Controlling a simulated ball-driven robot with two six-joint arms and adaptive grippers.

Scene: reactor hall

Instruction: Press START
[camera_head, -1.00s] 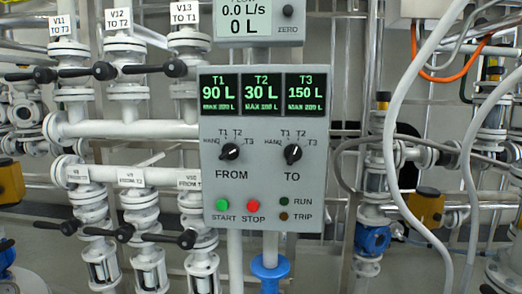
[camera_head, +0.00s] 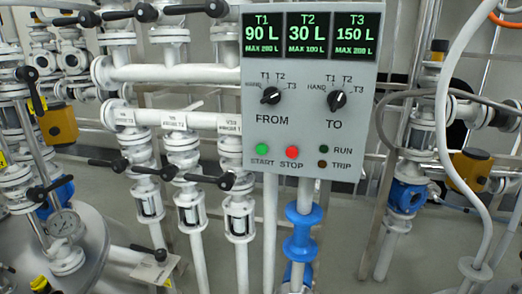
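The grey control panel (camera_head: 310,120) hangs upright in the upper middle of the head view. The green START button (camera_head: 262,150) is at its lower left, beside the red STOP button (camera_head: 292,152). Above them are the black FROM knob (camera_head: 270,96) and TO knob (camera_head: 337,99); their exact settings are hard to read. The RUN lamp (camera_head: 323,149) and TRIP lamp (camera_head: 322,163) look dark. The displays read T1 90 L, T2 30 L and T3 150 L. Neither gripper is in view, and nothing covers the buttons.
White pipes and valves with black handles (camera_head: 170,172) stand left of the panel. A tank with a gauge (camera_head: 64,222) is at lower left. A blue pipe fitting (camera_head: 302,240) is below the panel.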

